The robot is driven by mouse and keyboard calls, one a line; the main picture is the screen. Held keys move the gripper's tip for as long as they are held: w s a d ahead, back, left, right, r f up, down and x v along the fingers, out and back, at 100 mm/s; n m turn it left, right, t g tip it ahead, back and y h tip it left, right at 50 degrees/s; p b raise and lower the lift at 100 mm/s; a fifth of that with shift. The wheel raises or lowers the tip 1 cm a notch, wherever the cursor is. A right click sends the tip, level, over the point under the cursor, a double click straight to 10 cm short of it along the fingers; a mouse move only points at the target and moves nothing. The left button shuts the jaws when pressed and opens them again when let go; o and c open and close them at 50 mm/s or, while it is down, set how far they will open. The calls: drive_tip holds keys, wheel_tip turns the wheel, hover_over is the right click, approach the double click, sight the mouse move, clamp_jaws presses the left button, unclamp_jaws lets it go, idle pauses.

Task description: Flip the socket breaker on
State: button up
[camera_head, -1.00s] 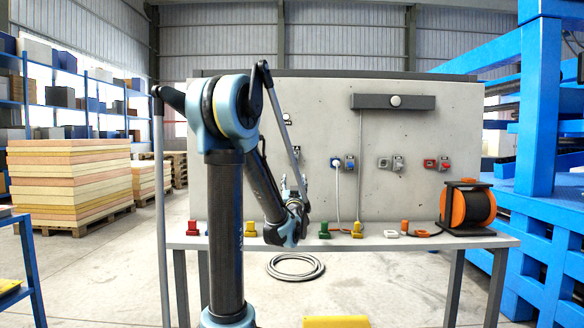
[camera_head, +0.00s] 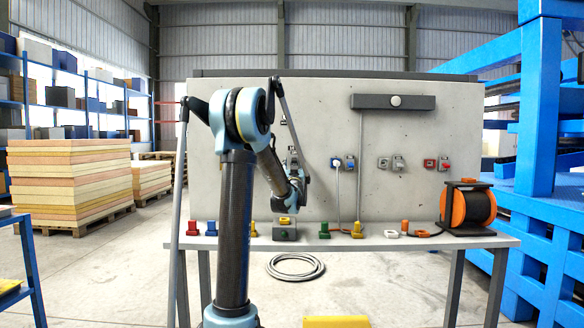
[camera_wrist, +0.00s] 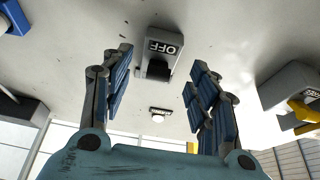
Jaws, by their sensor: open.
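In the wrist view a grey breaker (camera_wrist: 160,50) on the pale panel has a dark label reading OFF and a dark lever below the label. My gripper (camera_wrist: 160,62) is open and empty. Its two blue-padded fingers stand on either side of the breaker, apart from it, with the panel beyond. In the head view my gripper (camera_head: 296,160) is in front of the panel's left half, above the table. There the breaker is too small and too covered by my arm to make out surely.
The panel (camera_head: 240,180) stands behind a grey table (camera_head: 400,241). It carries blue (camera_head: 337,163), grey (camera_head: 384,163) and red (camera_head: 430,163) sockets and a dark lamp bar (camera_head: 393,102). Small coloured plugs and an orange cable reel (camera_head: 467,207) lie on the table. A hose coil (camera_head: 295,267) lies underneath.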

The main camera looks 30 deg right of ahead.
sight(293, 158)
drive_tip(key=shift+w+d+r, duration=0.25)
drive_tip(key=shift+w+d, duration=0.05)
drive_tip(key=shift+w, duration=0.25)
drive_tip(key=c, duration=1.1)
drive_tip(key=shift+o, duration=0.2)
drive_tip(key=shift+s+a+r+g+y, duration=0.15)
drive_tip(key=shift+r+g+y, duration=0.15)
drive_tip(key=shift+g, duration=0.2)
drive_tip(key=shift+r+g+y, duration=0.2)
drive_tip(key=shift+g+y, duration=0.1)
drive_tip(key=shift+g, duration=0.1)
drive_tip(key=shift+r+g+y, duration=0.4)
drive_tip(key=shift+g+y, duration=0.1)
drive_tip(key=shift+g, duration=0.4)
drive_tip(key=shift+w+r+g+y, duration=0.1)
drive_tip(key=shift+r+g+y, duration=0.35)
drive_tip(key=shift+g, duration=0.35)
drive_tip(key=shift+w+r+g+y, duration=0.1)
drive_tip(key=shift+r+g+y, duration=0.2)
drive_tip(key=shift+g+y, duration=0.4)
